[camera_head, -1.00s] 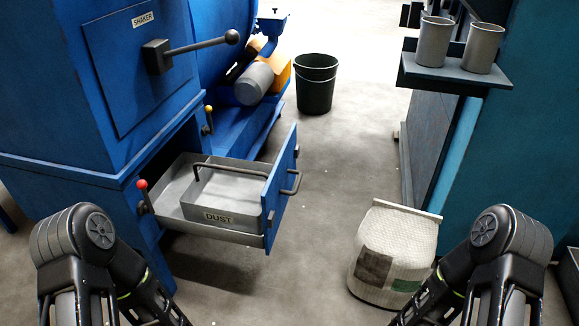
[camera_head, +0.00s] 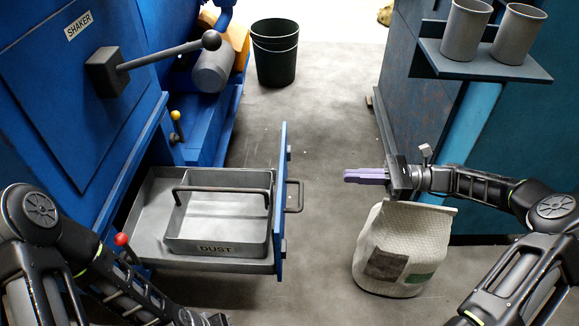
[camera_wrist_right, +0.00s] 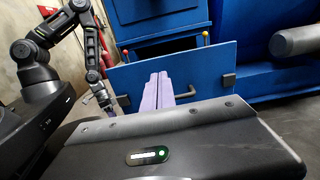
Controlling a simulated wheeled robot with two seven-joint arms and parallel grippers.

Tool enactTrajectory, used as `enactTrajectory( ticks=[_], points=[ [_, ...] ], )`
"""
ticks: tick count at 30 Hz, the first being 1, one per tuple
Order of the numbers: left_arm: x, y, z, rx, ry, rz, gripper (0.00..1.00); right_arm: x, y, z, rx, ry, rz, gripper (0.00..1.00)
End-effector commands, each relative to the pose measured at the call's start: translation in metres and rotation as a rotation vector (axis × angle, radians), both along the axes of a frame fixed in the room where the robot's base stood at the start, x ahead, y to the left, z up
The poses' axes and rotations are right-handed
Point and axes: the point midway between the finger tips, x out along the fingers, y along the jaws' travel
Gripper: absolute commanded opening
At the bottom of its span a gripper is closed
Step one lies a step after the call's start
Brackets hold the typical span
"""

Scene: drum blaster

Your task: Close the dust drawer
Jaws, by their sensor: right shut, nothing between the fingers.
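The dust drawer (camera_head: 148,245) is pulled out of the blue machine, with its blue front panel (camera_head: 281,215) facing right. A grey bin (camera_head: 255,243) labelled DUST, with a bar handle, sits inside it. The drawer's dark pull handle (camera_head: 298,196) sticks out to the right; it also shows in the right wrist view (camera_wrist_right: 188,92). My right gripper (camera_head: 347,176) is shut and empty, its purple fingers pointing left toward the front panel, with a gap between. The right wrist view shows its fingers (camera_wrist_right: 158,82) before the panel. My left gripper (camera_wrist_right: 104,101) is small there; its jaws are unclear.
A white sack (camera_head: 393,250) stands below my right gripper. A black bucket (camera_head: 275,55) is at the back. A shelf with two grey cups (camera_head: 466,30) is at upper right. A shaker lever (camera_head: 165,57) juts out above the drawer.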

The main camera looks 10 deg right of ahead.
Motion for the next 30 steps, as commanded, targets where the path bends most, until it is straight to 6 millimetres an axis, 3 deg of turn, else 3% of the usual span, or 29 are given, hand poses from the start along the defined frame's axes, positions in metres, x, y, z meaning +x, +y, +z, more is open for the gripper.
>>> enactTrajectory(
  ticks=[16,23,30],
  points=[
    [0.002,0.000,-0.007,0.001,-0.004,0.003,0.34,0.002,0.012,-0.003,-0.005,0.010,0.007,0.00],
    [0.004,0.000,-0.023,0.002,-0.012,0.005,0.34,0.009,0.042,-0.005,-0.007,0.010,0.010,0.00],
    [0.007,-0.001,-0.043,0.004,-0.019,0.010,0.34,0.021,0.087,-0.005,-0.002,0.008,0.004,0.00]
  ],
)
